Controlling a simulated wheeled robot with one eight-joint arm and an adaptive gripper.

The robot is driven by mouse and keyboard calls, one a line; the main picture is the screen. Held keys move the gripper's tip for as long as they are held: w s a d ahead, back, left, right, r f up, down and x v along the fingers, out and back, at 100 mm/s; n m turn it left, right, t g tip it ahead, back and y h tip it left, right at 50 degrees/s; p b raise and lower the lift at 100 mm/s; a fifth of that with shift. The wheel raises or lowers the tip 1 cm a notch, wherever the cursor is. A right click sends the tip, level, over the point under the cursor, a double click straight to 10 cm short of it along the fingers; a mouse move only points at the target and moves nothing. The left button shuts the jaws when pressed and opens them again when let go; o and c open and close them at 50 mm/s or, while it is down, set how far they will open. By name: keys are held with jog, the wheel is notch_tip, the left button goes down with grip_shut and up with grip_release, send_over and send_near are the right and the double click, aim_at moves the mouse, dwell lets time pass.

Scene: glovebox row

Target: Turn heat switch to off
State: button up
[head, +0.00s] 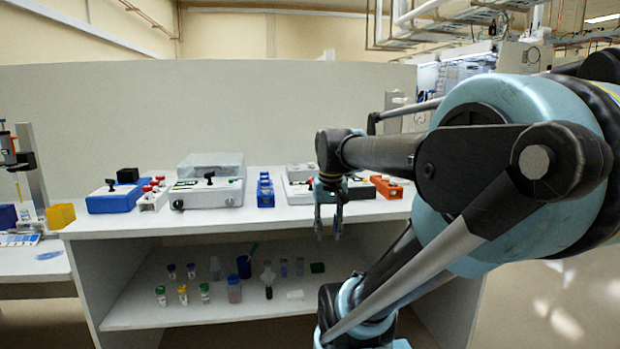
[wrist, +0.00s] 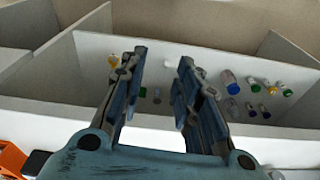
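I cannot tell which control is the heat switch. On the bench stands a white device (head: 207,194) with a black knob at its front left and a small black lever (head: 209,178) on top. Left of it is a blue box (head: 114,198) with a black lever. A second pale device (head: 297,190) stands to the right, partly hidden by my arm. My gripper (head: 328,230) points down at the bench's front edge, in front of this second device and touching nothing that I can see. The wrist view shows my gripper (wrist: 159,65) open and empty, its fingers well apart.
The white bench (head: 180,222) has a lower shelf (head: 190,310) with several small capped bottles and a blue cup (head: 244,267). A blue block (head: 265,192) and an orange block (head: 386,187) stand on top. A yellow box (head: 61,216) is at left.

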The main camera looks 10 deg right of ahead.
jog(key=w+r+m, duration=0.2)
jog(key=w+r, duration=1.1)
jog(key=r, duration=0.1)
jog(key=m+g, duration=0.2)
send_near(311, 178)
jog(key=shift+n, duration=0.3)
jog(key=f, duration=0.8)
jog(key=shift+s+f, duration=0.2)
jog(key=shift+f, duration=0.1)
grip_shut()
